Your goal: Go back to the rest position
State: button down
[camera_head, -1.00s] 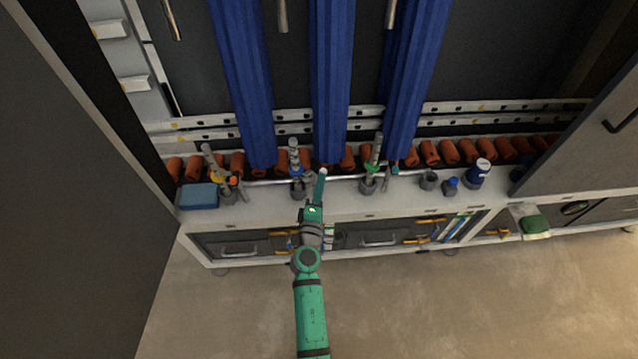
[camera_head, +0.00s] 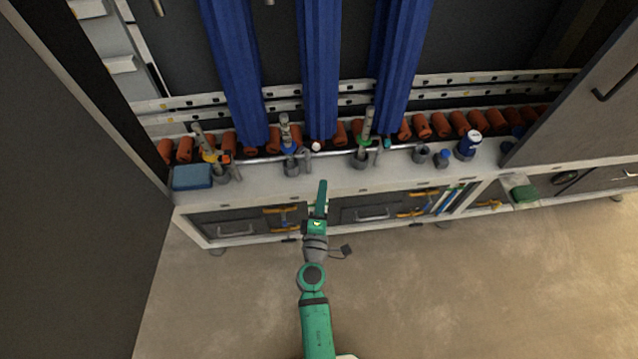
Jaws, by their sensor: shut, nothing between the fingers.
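My gripper (camera_head: 322,186) is green and shows at the middle of the head view, at the end of my green arm. Its fingers are shut and hold nothing. It points away from me, in front of the white workbench (camera_head: 400,184), and looks clear of the things on the bench top. My arm comes in from the bottom of the picture. How high the gripper is above the floor is hard to tell.
Blue columns (camera_head: 320,70) hang behind. A dark door panel (camera_head: 70,200) fills the left. Floor in front is open.

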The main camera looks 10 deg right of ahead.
jog(key=shift+w, duration=0.1)
jog(key=s+a+f+m+g+y, duration=0.1)
jog(key=s+a+f+m+y, duration=0.15)
jog(key=s, duration=0.65)
jog(key=s+a+f+m+g+y, duration=0.1)
jog(key=s+a+m, duration=0.15)
jog(key=s, duration=0.65)
jog(key=s+a+r+m, duration=0.2)
jog(key=s+r+m, duration=0.8)
jog(key=s, duration=0.6)
jog(key=shift+s+r+y, duration=0.25)
jog(key=shift+r+y, duration=0.2)
jog(key=shift+r, duration=0.4)
